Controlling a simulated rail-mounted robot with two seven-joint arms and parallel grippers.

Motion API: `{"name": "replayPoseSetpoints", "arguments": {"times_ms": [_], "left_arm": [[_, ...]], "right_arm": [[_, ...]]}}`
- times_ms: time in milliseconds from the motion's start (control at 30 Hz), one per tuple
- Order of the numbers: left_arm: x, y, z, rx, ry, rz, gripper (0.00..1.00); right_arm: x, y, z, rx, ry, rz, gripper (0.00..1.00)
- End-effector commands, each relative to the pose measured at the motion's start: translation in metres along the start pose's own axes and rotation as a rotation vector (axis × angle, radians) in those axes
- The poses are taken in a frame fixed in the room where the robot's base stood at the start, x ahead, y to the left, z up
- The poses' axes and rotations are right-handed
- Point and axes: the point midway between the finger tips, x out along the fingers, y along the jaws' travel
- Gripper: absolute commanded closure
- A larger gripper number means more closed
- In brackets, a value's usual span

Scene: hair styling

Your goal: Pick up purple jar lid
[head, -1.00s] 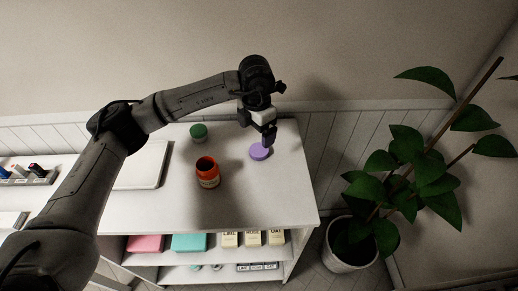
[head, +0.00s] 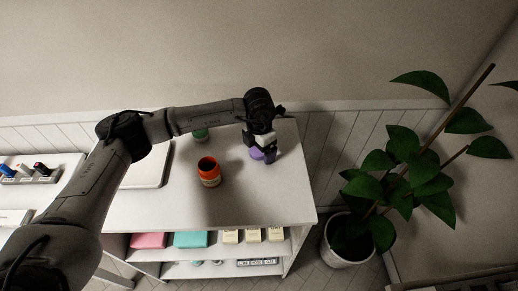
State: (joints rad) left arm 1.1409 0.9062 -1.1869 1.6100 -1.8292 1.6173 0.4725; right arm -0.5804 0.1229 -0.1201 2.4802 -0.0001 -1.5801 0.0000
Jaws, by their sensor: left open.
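The purple jar lid (head: 257,154) lies flat on the white counter near its back right. My left gripper (head: 263,147) is right over the lid, pointing down, with its dark fingers around or just above it. The gripper is open, and its body hides part of the lid. I cannot tell whether the fingers touch the lid. An open orange-red jar (head: 208,171) with a pale label stands upright to the left and nearer. My right gripper is not in view.
A green-topped object (head: 200,135) is partly hidden behind my left forearm. A white board (head: 152,168) lies left of the jar. Pink (head: 149,240) and teal boxes (head: 190,239) sit on the shelf below. A potted plant (head: 346,243) stands right of the counter.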

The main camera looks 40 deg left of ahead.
Motion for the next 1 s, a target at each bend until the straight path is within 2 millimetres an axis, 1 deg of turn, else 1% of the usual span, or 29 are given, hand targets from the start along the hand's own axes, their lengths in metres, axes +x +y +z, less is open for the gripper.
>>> {"name": "replayPoseSetpoints", "arguments": {"times_ms": [133, 600, 700, 1000], "left_arm": [[0.0002, -0.0001, 0.0000, 0.000, 0.000, 0.000, 0.09], [-0.0002, -0.0001, 0.0000, 0.000, 0.000, 0.000, 0.54], [-0.0002, -0.0001, 0.0000, 0.000, 0.000, 0.000, 0.61], [-0.0024, 0.0000, 0.0002, 0.000, -0.001, 0.000, 0.62]], "right_arm": [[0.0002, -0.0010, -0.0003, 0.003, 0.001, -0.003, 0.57], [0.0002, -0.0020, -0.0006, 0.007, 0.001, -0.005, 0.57], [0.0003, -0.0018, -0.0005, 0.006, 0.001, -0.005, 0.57], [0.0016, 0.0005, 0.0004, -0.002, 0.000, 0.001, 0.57]]}}
